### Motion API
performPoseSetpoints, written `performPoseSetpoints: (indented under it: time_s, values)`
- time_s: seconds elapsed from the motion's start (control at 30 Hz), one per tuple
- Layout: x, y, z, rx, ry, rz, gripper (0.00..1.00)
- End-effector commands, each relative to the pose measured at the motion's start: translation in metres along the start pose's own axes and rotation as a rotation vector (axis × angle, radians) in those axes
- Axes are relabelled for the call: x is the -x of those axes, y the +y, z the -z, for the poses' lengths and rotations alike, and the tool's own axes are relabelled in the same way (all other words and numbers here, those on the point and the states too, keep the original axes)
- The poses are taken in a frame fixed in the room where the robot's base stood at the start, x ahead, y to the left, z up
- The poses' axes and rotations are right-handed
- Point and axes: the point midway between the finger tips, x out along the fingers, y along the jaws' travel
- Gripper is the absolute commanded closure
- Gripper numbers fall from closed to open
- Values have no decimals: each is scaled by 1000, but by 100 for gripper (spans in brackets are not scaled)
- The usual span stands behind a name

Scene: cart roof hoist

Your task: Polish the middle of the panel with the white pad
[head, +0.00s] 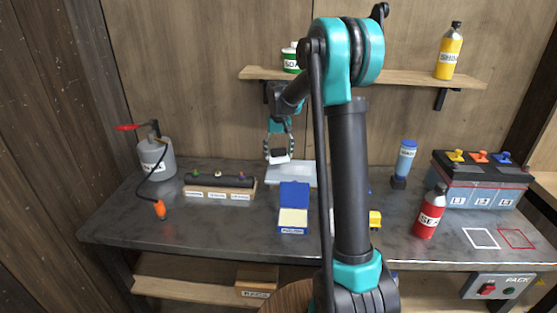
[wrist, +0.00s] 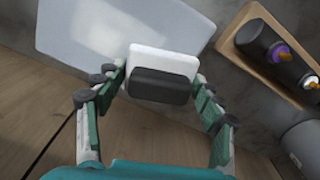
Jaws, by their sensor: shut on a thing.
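My gripper (head: 279,148) is shut on the dark handle of the white pad (head: 279,160), near the back of the bench. In the wrist view the pad (wrist: 165,60) sits between the fingers of the gripper (wrist: 160,88), its white face edge showing beyond the black handle. The pale grey panel (head: 300,174) lies flat on the bench; it also shows at the upper left of the wrist view (wrist: 110,28). The pad overlaps the panel's edge in both views, off its middle. I cannot tell whether it touches the panel.
A wooden rack (head: 222,195) with dark cylinders stands left of the panel, and a grey canister (head: 155,158) farther left. A blue open box (head: 294,196) is in front. A red bottle (head: 430,212), a blue bottle (head: 406,158) and a battery (head: 482,180) stand right.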

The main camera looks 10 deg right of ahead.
Motion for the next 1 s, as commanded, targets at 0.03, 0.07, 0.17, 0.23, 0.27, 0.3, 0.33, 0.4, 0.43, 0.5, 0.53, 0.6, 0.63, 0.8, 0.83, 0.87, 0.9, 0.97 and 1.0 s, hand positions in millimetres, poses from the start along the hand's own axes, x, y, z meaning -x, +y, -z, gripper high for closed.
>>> performPoseSetpoints:
  time_s: [0.03, 0.07, 0.17, 0.23, 0.27, 0.3, 0.33, 0.4, 0.43, 0.5, 0.53, 0.6, 0.63, 0.8, 0.83, 0.87, 0.9, 0.97, 1.0]
  values:
    - [5, 0, 0, 0, 0, 0, 68]
    - [8, 1, 0, 0, 0, 0, 68]
    - [17, 1, 0, -1, 0, 0, 68]
    - [23, 1, 0, -1, 0, 0, 68]
    - [26, 2, 0, -1, 0, 0, 68]
    - [29, 2, 0, -1, 0, 0, 68]
    - [31, 2, 0, -1, 0, 0, 68]
    - [34, 2, 0, -1, 0, 0, 68]
    - [35, 2, 0, -1, 0, 0, 68]
    - [36, 2, 0, -1, 0, 0, 68]
    - [36, 2, 0, -1, 0, 0, 68]
    - [36, 2, 0, -1, 0, 0, 68]
    - [36, 2, 0, -1, 0, 0, 68]
    - [36, 2, 0, -1, 0, 0, 68]
    - [36, 2, 0, -1, 0, 0, 68]
    - [36, 2, 0, -1, 0, 0, 68]
    - [36, 2, 0, -1, 0, 0, 68]
    - [36, 2, 0, -1, 0, 0, 68]
    - [36, 2, 0, -1, 0, 0, 68]
